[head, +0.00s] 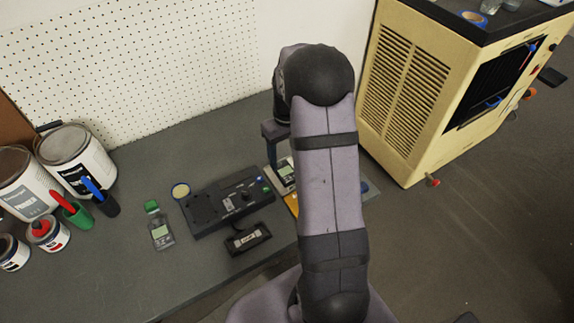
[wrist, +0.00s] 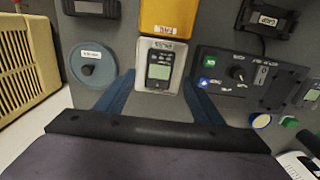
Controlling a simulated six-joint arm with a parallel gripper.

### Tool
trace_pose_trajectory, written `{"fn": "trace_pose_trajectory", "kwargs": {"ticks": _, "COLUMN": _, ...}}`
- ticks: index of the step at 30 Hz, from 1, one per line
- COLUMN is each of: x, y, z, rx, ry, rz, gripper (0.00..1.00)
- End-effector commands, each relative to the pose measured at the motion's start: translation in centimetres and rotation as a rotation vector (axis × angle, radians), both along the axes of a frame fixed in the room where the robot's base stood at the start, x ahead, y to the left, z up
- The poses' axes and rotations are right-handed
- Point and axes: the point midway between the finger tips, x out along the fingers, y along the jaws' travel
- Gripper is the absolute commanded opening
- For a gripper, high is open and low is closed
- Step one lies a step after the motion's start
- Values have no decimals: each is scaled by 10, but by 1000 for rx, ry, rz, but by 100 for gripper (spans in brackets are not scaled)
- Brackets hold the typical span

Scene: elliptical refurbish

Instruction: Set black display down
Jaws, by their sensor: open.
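Which item is the black display is not certain from the labels.
Paint cans (head: 75,160) stand left; a cream cabinet (head: 405,90) right.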

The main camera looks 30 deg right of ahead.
Motion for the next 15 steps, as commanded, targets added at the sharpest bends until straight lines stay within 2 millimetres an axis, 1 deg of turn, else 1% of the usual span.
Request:
{"fn": "trace_pose_trajectory", "kwargs": {"ticks": 1, "x": 1, "y": 0, "z": 9, "rx": -2, "ry": -5, "rz": 0, "gripper": 62}}
{"fn": "trace_pose_trajectory", "kwargs": {"ticks": 3, "x": 1, "y": 0, "z": 20, "rx": -1, "ry": -3, "rz": 0, "gripper": 62}}
{"fn": "trace_pose_trajectory", "kwargs": {"ticks": 7, "x": 1, "y": 0, "z": 37, "rx": -1, "ry": -3, "rz": 0, "gripper": 62}}
{"fn": "trace_pose_trajectory", "kwargs": {"ticks": 10, "x": 1, "y": 0, "z": 45, "rx": -1, "ry": -2, "rz": 0, "gripper": 62}}
{"fn": "trace_pose_trajectory", "kwargs": {"ticks": 15, "x": 0, "y": 0, "z": 52, "rx": 0, "ry": 0, "rz": 0, "gripper": 62}}
